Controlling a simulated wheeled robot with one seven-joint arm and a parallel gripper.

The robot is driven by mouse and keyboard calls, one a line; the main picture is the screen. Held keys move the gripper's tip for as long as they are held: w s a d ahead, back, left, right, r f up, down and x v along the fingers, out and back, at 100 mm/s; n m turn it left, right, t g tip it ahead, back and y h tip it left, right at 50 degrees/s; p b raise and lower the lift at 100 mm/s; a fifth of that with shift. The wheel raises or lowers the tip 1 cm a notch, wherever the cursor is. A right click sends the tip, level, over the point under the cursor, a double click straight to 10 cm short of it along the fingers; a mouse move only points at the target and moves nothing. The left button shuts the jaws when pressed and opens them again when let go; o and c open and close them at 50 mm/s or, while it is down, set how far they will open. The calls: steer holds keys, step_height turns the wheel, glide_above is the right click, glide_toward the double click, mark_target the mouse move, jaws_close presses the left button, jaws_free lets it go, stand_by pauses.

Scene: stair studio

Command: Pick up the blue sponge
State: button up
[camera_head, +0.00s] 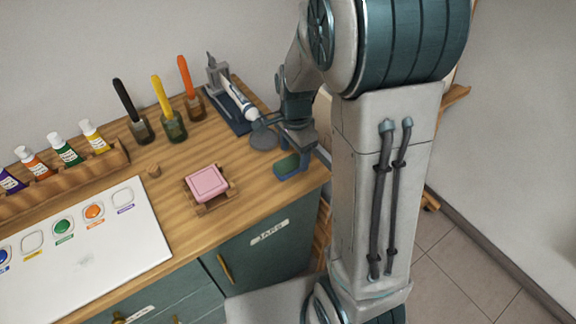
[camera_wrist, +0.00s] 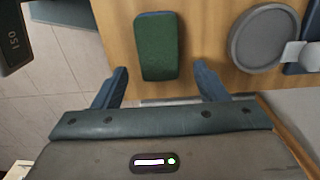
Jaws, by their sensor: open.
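The blue sponge (camera_head: 286,167) lies at the right end of the wooden worktop, with a green top face and blue showing at its edges. In the wrist view the sponge (camera_wrist: 158,48) is mostly green, with a thin blue rim at its far end. My gripper (camera_wrist: 160,86) is open, its two blue fingers spread wide to either side of the sponge's line. The sponge lies beyond the fingertips in that picture, and nothing is between the fingers. In the head view my gripper (camera_head: 297,150) is right by the sponge and partly hides it.
A pink block (camera_head: 207,182) sits on a small wooden rack (camera_head: 213,209) to the left. A grey round disc (camera_wrist: 263,36) belongs to a stand close to the sponge. Several pen jars, a paint rack and a white palette (camera_head: 100,240) fill the left. The counter's edge is near the sponge.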

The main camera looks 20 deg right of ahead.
steer(key=shift+f, duration=1.4)
steer(key=c, duration=1.1)
steer(key=shift+c, duration=0.3)
steer(key=shift+r, duration=0.1)
step_height(320, 180, up, 4)
steer(key=shift+r, duration=0.1)
steer(key=s+d+r, duration=0.1)
steer(key=d+r, duration=0.2)
steer(key=d, duration=0.2)
steer(key=s+d+r+b, duration=0.1)
steer(key=s+d+r, duration=0.1)
steer(key=d, duration=0.4)
steer(key=shift+d+r, duration=0.15)
steer(key=shift+r, duration=0.7)
steer(key=o, duration=0.5)
steer(key=shift+c, duration=0.2)
steer(key=c, duration=0.3)
